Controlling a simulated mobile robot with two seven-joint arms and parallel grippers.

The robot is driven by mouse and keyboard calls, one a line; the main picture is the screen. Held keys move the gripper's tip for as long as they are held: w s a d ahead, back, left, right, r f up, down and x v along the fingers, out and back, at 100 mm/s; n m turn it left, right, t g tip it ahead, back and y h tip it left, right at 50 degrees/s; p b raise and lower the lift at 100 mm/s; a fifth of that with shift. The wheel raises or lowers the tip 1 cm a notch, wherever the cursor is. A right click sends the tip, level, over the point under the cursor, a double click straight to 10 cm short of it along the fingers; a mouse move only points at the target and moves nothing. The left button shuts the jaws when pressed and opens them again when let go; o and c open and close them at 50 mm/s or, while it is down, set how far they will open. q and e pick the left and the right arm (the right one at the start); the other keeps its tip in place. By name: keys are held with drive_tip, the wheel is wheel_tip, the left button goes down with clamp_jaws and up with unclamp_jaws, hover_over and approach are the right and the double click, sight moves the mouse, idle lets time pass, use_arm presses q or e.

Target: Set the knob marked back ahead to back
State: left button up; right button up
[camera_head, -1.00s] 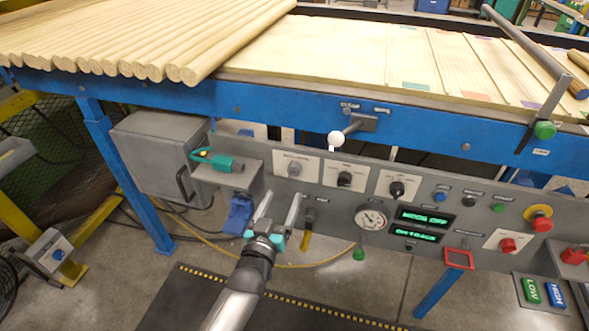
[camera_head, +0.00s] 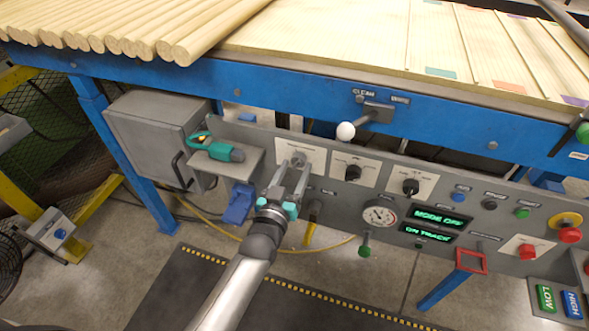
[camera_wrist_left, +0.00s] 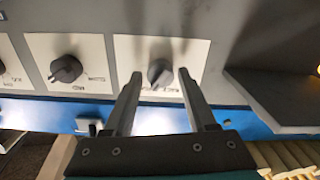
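A grey knob (camera_head: 298,159) sits on a pale plate (camera_head: 312,157) at the left end of the panel's knob row. In the left wrist view, the grey knob (camera_wrist_left: 160,74) appears between the two fingertips, on a pale plate with small lettering that I cannot read. My left gripper (camera_head: 292,170) is open with its fingers pointing up at this knob; contact is not clear. Two black knobs stand to its right, a middle one (camera_head: 353,172) and a right one (camera_head: 410,186). Their labels are too small to read, so I cannot tell which knob is marked back ahead. My right gripper is not in view.
A teal tool (camera_head: 222,151) lies on a grey shelf (camera_head: 240,167) just left of the gripper. A white-balled lever (camera_head: 346,131) sticks out above the knobs. A gauge (camera_head: 380,214), green displays reading MODE OFF and ON TRACK (camera_head: 428,236), and a red button (camera_head: 527,251) are farther right.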

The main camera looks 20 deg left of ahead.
use_arm(q)
drive_tip(key=c, duration=0.6)
clamp_jaws()
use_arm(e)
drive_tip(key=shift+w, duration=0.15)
use_arm(q)
drive_tip(key=shift+r, duration=0.1)
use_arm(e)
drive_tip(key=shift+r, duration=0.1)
use_arm(q)
drive_tip(key=shift+n+p, duration=0.3)
drive_tip(key=shift+n, duration=1.3)
drive_tip(key=n+p, duration=0.1)
drive_tip(key=n, duration=0.1)
drive_tip(key=shift+w+r+n, duration=0.1)
drive_tip(key=shift+n, duration=0.2)
drive_tip(key=n, duration=0.2)
drive_tip(key=shift+n, duration=0.3)
drive_tip(key=shift+d+n, duration=0.1)
drive_tip(key=shift+n, duration=1.6)
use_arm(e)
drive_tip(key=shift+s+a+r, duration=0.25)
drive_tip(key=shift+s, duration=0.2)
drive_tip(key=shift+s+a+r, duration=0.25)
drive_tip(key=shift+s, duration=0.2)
